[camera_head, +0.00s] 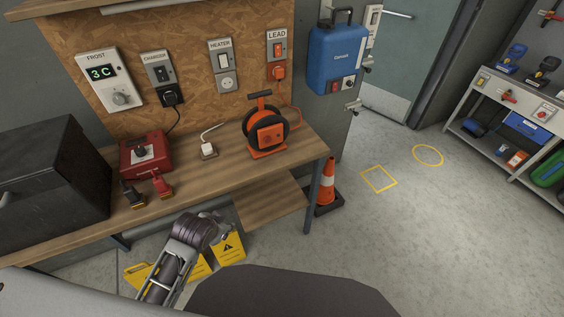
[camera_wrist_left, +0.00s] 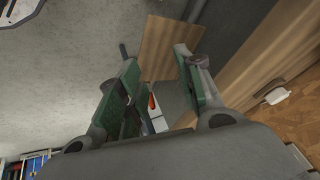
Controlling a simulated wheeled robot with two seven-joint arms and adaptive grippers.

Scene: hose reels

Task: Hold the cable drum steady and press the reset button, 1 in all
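The cable drum (camera_head: 265,130) is orange and black, with a handle on top, and stands upright on the workbench near its right end. Its orange front panel faces me; I cannot make out which part is the reset button. My left gripper (camera_head: 223,222) is in front of the bench's front edge, lower than the bench top and well apart from the drum. In the left wrist view its two green-lined fingers (camera_wrist_left: 155,65) are spread with nothing held between them. The drum cannot be made out in that view. My right gripper is not in view.
The bench top (camera_head: 215,178) also carries a black box (camera_head: 50,180), a red charger (camera_head: 145,152), red-and-black tools (camera_head: 160,184) and a white plug (camera_head: 208,149). A lower shelf (camera_head: 268,204), yellow warning signs (camera_head: 229,246) and a traffic cone (camera_head: 327,184) are nearby.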

